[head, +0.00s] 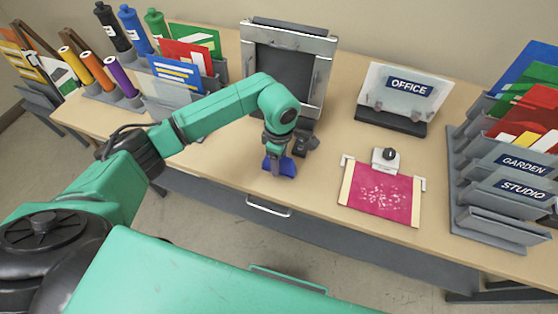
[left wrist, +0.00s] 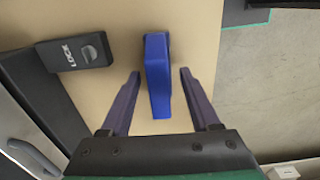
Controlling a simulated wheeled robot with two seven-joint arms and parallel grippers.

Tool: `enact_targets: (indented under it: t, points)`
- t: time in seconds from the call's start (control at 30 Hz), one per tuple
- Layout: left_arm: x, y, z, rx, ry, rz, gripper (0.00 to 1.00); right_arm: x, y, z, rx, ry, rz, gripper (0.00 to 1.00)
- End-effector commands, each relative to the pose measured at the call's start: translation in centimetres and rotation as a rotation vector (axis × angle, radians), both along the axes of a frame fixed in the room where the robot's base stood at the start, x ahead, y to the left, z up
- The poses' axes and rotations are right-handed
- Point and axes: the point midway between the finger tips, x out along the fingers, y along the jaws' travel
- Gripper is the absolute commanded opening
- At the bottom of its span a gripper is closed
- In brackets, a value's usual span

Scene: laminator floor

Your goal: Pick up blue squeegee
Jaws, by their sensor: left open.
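The blue squeegee (head: 286,167) lies on the table near its front edge, in front of the dark framed panel. In the left wrist view the blue squeegee (left wrist: 157,75) stands out between the two fingers, with a gap on each side. My left gripper (head: 277,158) is above the squeegee and hides part of it in the head view. In the left wrist view my left gripper (left wrist: 157,95) is open, its fingers on either side of the squeegee's near end. My right gripper is not in view.
A dark block marked LOCK (left wrist: 75,53) is close to the left finger. The framed panel (head: 285,70) stands behind. A pink sheet (head: 380,192), an OFFICE holder (head: 394,93) and a file rack (head: 490,235) are to the right. Bottles and folders are at the back left.

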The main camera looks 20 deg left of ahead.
Motion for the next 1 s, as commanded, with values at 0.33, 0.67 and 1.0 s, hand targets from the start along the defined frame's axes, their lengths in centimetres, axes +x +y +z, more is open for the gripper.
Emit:
enact_targets:
  t: [0.33,0.67,1.0]
  points:
    - [0.0,0.0,-0.4,0.000,-0.002,0.000,0.17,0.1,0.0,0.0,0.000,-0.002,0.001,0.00]
    - [0.1,0.0,-0.3,-0.001,-0.002,0.000,0.00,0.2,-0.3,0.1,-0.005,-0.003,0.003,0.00]
    - [0.2,-0.1,3.5,-0.003,-0.009,-0.001,0.00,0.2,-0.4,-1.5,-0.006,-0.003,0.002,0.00]
